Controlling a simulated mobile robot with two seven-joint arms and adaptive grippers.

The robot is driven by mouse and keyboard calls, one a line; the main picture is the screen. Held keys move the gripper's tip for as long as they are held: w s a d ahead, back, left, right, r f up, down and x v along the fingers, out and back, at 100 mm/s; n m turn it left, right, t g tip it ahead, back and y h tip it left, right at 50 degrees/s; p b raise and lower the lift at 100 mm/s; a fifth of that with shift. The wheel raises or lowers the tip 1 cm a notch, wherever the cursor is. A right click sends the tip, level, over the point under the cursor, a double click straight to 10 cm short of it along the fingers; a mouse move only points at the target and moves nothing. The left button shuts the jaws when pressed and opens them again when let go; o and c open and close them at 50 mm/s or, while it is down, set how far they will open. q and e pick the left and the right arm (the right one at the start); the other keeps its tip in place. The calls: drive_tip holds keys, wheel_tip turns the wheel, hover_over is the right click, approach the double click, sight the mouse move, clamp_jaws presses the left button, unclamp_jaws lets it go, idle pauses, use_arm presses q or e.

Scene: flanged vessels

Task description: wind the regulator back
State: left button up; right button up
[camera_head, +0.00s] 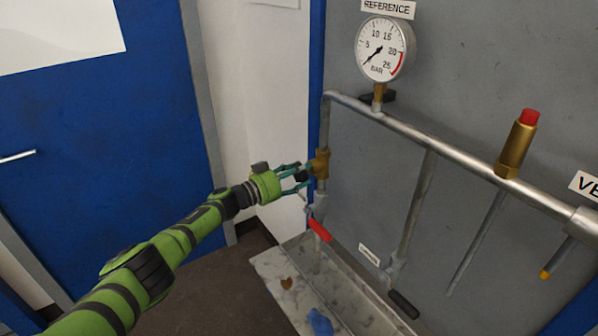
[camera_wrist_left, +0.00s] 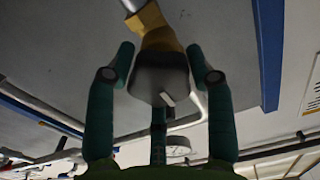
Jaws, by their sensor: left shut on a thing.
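The regulator is a brass body (camera_head: 320,163) on the left vertical pipe, with a dark knob (camera_wrist_left: 160,82) facing my left gripper. In the left wrist view the knob is dark grey with a small white mark on its lower edge. My left gripper (camera_head: 302,176) is shut on the knob, with its teal fingers on either side of it. The gauge (camera_head: 383,50) under the REFERENCE label has its black needle pointing to the lower left, below the 5 mark. My right gripper is in neither view.
A red-handled valve (camera_head: 320,230) sits just below the regulator. A pipe (camera_head: 450,150) runs right to a red-capped brass valve (camera_head: 516,148). A black-handled valve (camera_head: 403,303) is lower down. A stained pale bench or tray (camera_head: 268,272) lies beneath. A blue door (camera_head: 100,120) stands left.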

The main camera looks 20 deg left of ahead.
use_arm(q)
drive_tip(key=shift+s+f+n, duration=0.15)
drive_tip(key=shift+f+n, duration=0.25)
drive_tip(key=shift+f, duration=0.2)
drive_tip(key=o, duration=1.2)
drive_tip(key=shift+d, duration=0.1)
drive_tip(key=shift+w, duration=0.2)
drive_tip(key=shift+r, duration=0.15)
drive_tip(key=shift+s, duration=0.1)
drive_tip(key=shift+s+a+r, duration=0.1)
drive_tip(key=shift+s+a, duration=0.1)
drive_tip(key=shift+a, duration=0.1)
drive_tip(key=v, duration=1.1)
drive_tip(key=shift+s+a, duration=0.1)
